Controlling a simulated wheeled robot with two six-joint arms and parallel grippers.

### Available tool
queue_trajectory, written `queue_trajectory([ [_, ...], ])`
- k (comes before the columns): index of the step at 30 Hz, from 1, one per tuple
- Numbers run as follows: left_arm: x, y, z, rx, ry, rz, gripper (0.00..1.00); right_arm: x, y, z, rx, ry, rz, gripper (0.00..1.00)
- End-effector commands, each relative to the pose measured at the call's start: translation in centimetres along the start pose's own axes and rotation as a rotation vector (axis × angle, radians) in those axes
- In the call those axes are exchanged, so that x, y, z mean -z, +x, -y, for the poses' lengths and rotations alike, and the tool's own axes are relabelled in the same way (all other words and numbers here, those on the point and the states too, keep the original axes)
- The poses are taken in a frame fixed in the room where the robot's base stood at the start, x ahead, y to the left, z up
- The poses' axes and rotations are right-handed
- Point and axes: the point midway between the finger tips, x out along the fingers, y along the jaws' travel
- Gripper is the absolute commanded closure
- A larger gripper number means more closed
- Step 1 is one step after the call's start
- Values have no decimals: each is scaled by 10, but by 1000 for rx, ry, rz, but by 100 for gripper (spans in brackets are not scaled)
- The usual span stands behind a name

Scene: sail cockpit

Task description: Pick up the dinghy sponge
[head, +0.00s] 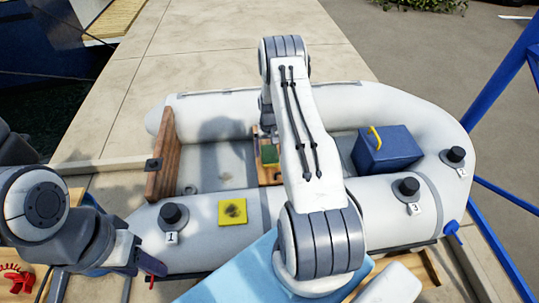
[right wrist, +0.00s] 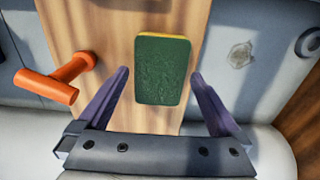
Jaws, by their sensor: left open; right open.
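The dinghy sponge, green on top with a yellow edge, lies on a wooden board in the right wrist view (right wrist: 163,70). In the head view its green top (head: 270,154) shows inside the dinghy, partly hidden by my right arm. My right gripper (right wrist: 160,74) is open, with one finger on either side of the sponge's near end in the picture. My left gripper (head: 150,268) is open and empty, at the near left side of the dinghy, away from the sponge.
An orange handle (right wrist: 58,82) sticks out left of the sponge. The dinghy (head: 400,115) has a wooden plank (head: 162,155) at left and a blue box (head: 385,152) at right. A yellow patch (head: 232,211) and black knobs are on the near tube.

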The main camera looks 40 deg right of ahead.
Motion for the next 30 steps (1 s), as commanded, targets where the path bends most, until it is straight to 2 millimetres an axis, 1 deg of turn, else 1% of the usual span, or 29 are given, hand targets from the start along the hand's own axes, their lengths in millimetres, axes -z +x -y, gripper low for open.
queue_trajectory([
  [1, 0, -2, 0, 0, 0, 0, 50, 0, 7, 0, 0, 0, 0, 0],
  [4, 0, -2, 0, 0, 0, 0, 50, 1, 16, 0, 0, 0, -1, 0],
  [11, 0, -2, 0, 0, 0, 0, 50, 1, 18, 0, 0, 1, -2, 0],
  [12, 0, -2, 0, 0, 0, 0, 50, 1, 18, 0, 0, 1, -2, 4],
  [14, 0, -2, 0, 0, 0, 0, 50, 1, 18, 0, 0, 1, -1, 27],
  [15, 0, -2, 0, 0, 0, 0, 50, 1, 18, 0, 0, 1, -1, 42],
  [17, 0, -2, 0, 0, 0, 0, 50, 1, 18, 0, 0, 1, -1, 65],
  [18, 0, -2, 0, 0, 0, 0, 50, 1, 18, 0, 0, 1, -1, 71],
  [19, 0, -2, 0, 0, 0, 0, 50, 1, 18, 0, 0, 1, -1, 71],
  [20, 0, -2, 0, 0, 0, 0, 50, 1, 18, 0, 0, 1, -1, 80],
  [26, 0, -2, 0, 0, 0, 0, 50, 1, 15, 0, 0, 1, -3, 80],
  [29, 0, 0, 0, 0, 0, 0, 50, 2, 4, 0, 0, 1, -4, 80],
  [30, 0, 1, 0, 0, 0, 0, 50, 2, -3, 0, 0, 1, -6, 80],
])
